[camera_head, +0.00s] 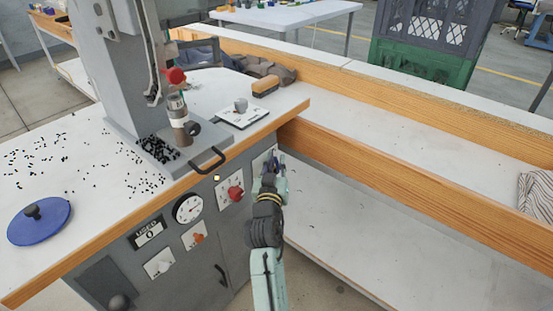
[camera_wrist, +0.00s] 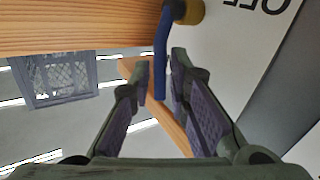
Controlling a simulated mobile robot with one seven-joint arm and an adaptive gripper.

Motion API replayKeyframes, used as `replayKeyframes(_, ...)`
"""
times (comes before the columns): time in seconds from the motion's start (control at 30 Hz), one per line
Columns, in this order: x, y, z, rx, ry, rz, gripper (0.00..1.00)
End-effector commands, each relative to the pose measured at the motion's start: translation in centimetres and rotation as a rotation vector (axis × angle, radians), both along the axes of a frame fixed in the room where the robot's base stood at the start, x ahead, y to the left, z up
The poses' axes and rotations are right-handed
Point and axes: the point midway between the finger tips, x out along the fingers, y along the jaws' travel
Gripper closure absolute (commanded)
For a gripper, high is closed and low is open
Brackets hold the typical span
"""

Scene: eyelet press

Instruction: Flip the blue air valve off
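The blue valve lever (camera_wrist: 160,60) hangs from a brass-coloured fitting (camera_wrist: 189,11) on a pale panel in the wrist view. Dark lettering, seen upside down and cut off by the frame edge, is printed beside it. My gripper (camera_wrist: 159,68) is open, with one finger on each side of the lever's lower end. I cannot tell whether either finger touches it. In the head view, my gripper (camera_head: 270,163) is at the right end of the press cabinet front, and the valve is hidden or too small to make out.
A wooden-edged bench (camera_head: 400,185) runs close along the right. A blue round lid (camera_head: 40,220) lies on the cabinet top at left.

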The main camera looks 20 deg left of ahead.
Motion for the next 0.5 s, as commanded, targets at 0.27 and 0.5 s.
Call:
replayKeyframes(0.27, 0.72, 0.13, -0.02, 0.0, 0.0, 0.0, 0.83)
replayKeyframes(0.5, 0.7, 0.14, -0.02, 0.0, 0.0, 0.0, 0.92)
